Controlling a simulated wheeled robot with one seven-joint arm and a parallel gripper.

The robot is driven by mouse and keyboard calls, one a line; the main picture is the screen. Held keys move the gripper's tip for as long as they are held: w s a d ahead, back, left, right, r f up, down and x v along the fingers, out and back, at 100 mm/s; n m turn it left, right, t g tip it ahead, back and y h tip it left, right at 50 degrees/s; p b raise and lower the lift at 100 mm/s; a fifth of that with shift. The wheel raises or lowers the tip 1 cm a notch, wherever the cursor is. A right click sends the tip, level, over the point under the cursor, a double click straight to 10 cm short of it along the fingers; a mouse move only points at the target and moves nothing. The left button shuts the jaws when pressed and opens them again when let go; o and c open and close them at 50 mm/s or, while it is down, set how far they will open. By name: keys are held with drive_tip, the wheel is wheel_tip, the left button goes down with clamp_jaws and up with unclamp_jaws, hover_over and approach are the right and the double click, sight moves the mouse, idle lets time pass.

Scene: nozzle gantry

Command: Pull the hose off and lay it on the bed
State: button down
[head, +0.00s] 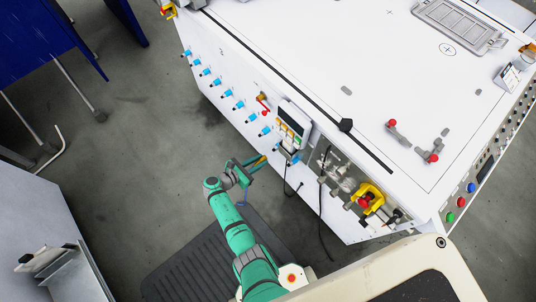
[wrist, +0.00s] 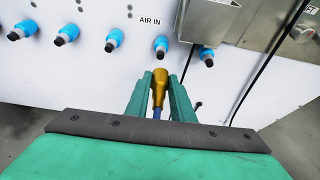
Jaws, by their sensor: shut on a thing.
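My gripper (wrist: 160,98) is shut on the brass end fitting (wrist: 159,82) of the blue hose in the wrist view. The hose (wrist: 156,113) runs from the fitting back between the fingers; most of it is hidden. The fitting's tip shows just below the blue port (wrist: 161,44) marked AIR IN, with a small gap between them. In the head view my gripper (head: 254,166) is beside the machine's front panel, below the level of the bed (head: 400,75). The bed is the machine's broad white top.
Several more blue ports (head: 226,93) line the panel to the left. A keypad box (head: 292,123), a grey metal bin (wrist: 207,20) and hanging black cables (head: 322,205) are to the right. Red-knobbed clamps (head: 430,157) stand near the bed's edge; its middle is mostly clear.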

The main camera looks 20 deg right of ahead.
drive_tip(key=shift+s+a, duration=0.15)
drive_tip(key=shift+a, duration=0.1)
drive_tip(key=shift+a, duration=0.3)
